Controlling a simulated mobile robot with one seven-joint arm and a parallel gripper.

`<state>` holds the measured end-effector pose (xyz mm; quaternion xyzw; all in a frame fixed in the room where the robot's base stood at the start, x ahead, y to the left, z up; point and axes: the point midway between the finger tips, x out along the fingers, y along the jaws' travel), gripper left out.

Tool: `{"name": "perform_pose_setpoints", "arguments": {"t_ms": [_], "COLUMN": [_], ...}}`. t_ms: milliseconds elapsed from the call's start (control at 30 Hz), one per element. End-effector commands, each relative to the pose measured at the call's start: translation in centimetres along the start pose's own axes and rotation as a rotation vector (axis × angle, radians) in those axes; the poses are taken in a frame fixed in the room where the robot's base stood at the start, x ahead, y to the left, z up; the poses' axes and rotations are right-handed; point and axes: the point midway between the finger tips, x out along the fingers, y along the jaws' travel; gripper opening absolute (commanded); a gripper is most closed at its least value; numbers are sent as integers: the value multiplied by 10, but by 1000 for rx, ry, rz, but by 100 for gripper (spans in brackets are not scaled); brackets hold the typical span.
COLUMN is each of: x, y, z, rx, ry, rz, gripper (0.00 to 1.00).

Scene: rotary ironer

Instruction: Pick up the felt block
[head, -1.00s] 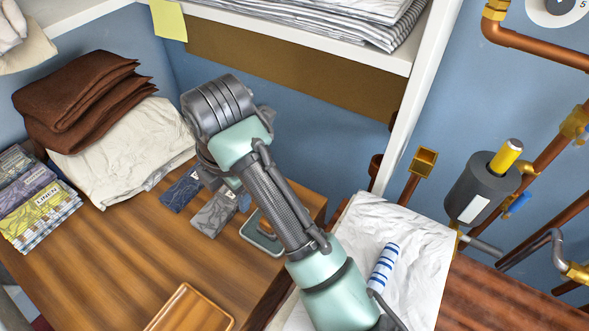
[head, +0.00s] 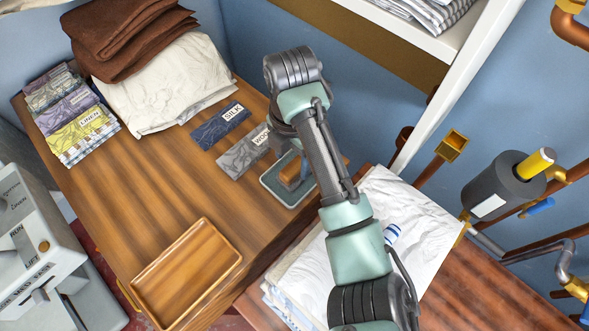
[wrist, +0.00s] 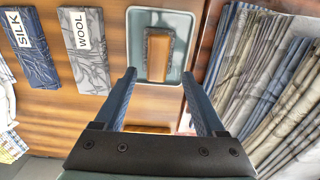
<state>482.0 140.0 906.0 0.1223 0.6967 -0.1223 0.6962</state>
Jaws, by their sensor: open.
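The felt block (head: 292,170) is a small block with an orange-brown top and a darker side. It rests on a grey-green tray (head: 271,184) at the right end of the wooden table, just left of my forearm. In the wrist view the felt block (wrist: 158,55) lies in the tray (wrist: 177,20), beyond and roughly between my fingertips. My gripper (wrist: 158,75) is open, with two blue fingers apart and nothing held between them. In the head view my wrist hides the fingers.
Silk (head: 220,125) and wool (head: 243,153) swatches lie left of the tray. An empty wooden tray (head: 186,274) sits at the table's front. Folded brown cloth (head: 130,35) is at the back. White cloth (head: 405,215) lies right. A shelf (head: 420,30) overhangs the back.

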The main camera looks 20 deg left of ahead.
Motion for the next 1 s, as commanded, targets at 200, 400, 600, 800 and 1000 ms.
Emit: {"name": "perform_pose_setpoints", "arguments": {"t_ms": [200, 400, 600, 800, 1000], "x": [30, 49, 50, 50, 49], "y": [4, 4, 4, 4, 4], "z": [8, 8, 8, 8, 8], "rx": [2, 0, 0, 0, 0], "ry": [1, 0, -1, -1, -1], "rz": [-4, 0, 0, 0, 0], "gripper": [72, 72, 72, 42, 6]}}
